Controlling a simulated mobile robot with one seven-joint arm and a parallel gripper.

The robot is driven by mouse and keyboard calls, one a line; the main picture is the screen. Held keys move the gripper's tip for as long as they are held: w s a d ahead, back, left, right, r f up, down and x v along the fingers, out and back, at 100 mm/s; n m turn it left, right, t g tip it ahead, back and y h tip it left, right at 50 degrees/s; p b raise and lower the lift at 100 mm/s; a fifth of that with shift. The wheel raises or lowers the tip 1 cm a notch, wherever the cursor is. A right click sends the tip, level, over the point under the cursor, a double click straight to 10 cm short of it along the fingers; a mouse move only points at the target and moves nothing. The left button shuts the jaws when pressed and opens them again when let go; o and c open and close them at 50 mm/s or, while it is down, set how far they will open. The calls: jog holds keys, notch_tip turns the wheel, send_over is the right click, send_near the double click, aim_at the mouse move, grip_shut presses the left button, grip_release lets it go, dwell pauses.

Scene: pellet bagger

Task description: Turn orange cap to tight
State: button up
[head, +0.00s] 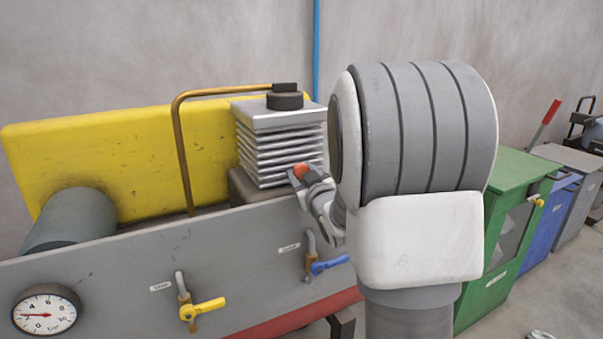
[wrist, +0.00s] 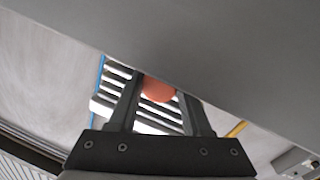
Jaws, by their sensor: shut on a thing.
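The orange cap (head: 300,171) shows in the head view at the lower right of the grey finned block (head: 280,150). My gripper (head: 310,178) is at the cap, with its fingers shut on it. In the wrist view the orange cap (wrist: 158,90) sits between the two dark fingers of my gripper (wrist: 160,100), with the light fins behind it. Part of the cap is hidden by the fingers and by a large grey surface across the top. I cannot tell how tight the cap is.
A grey panel carries a gauge (head: 45,309), a yellow-handled valve (head: 203,308) and a blue-handled valve (head: 328,265) below my gripper. A brass pipe (head: 181,140) rises left of the finned block. A green bin (head: 517,190) stands at the right.

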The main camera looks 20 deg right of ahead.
grip_shut()
jog(key=shift+m, duration=0.3)
jog(key=m+p, duration=0.1)
jog(key=m, duration=0.3)
jog(key=shift+r+g, duration=0.2)
jog(key=shift+g, duration=0.1)
jog(key=m+y+p, duration=0.1)
jog(key=m+p, duration=0.2)
jog(key=m, duration=0.2)
jog(key=shift+g+p, duration=0.3)
jog(key=o, duration=0.9)
grip_release()
jog(key=shift+f, duration=0.1)
jog(key=shift+o, duration=0.2)
